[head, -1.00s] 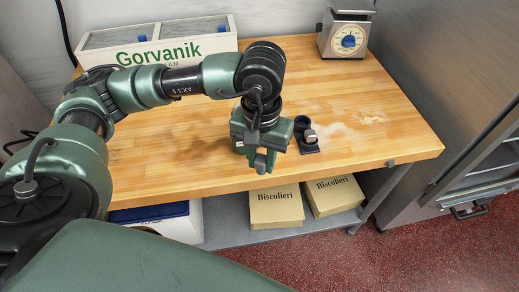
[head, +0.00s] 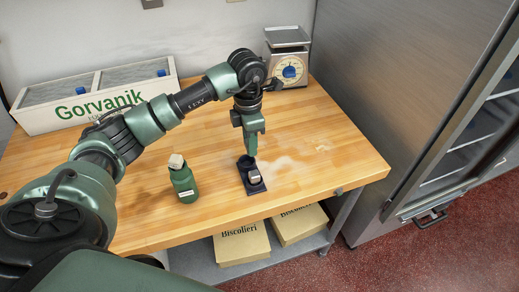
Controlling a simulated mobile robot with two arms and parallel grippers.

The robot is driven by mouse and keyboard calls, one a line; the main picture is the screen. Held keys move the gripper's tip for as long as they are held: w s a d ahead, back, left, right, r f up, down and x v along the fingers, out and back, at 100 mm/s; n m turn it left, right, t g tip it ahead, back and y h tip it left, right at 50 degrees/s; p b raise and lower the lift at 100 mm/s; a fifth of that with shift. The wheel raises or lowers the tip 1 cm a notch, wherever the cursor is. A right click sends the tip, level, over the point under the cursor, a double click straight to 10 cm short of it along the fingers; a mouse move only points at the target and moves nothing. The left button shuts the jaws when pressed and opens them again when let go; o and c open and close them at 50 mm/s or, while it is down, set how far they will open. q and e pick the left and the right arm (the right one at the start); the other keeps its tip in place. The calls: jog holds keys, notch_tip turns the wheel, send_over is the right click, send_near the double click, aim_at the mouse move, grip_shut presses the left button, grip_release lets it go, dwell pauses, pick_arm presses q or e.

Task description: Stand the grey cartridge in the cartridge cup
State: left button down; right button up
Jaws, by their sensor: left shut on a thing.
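My left gripper (head: 251,150) points down over the bench, just above and behind a small dark stand (head: 262,188). It is shut on what I take to be the grey cartridge, mostly hidden by the fingers. The stand carries a dark upright part at its back and a small dark cup-like piece with a pale face (head: 255,178) at its front; which is the cartridge cup I cannot tell. Whether the held thing touches the stand is unclear. My right gripper is out of view.
A green bottle (head: 184,186) with a pale cap stands left of the stand on the wooden bench (head: 330,150). A Gorvanik box (head: 150,98) and a scale (head: 289,67) are at the back. Flour dusts the bench right of the stand. Biscolieri boxes (head: 241,245) sit below.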

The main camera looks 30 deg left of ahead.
pick_arm(q)
jog(key=n, duration=0.1)
jog(key=a, duration=0.1)
jog(key=n, duration=0.1)
jog(key=shift+w+a+f+n, duration=0.25)
jog(key=shift+n, duration=0.05)
jog(key=shift+a+n, duration=0.2)
jog(key=shift+n, duration=0.1)
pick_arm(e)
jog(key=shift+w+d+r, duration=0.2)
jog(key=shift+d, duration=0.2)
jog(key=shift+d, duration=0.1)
pick_arm(q)
jog(key=shift+f, duration=0.1)
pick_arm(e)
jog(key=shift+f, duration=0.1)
pick_arm(q)
jog(key=shift+f+b, duration=1.15)
jog(key=shift+f, duration=0.25)
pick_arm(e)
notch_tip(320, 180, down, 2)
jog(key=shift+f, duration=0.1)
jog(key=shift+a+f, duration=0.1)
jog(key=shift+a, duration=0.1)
pick_arm(q)
jog(key=shift+f+b, duration=1.45)
jog(key=shift+f, duration=0.25)
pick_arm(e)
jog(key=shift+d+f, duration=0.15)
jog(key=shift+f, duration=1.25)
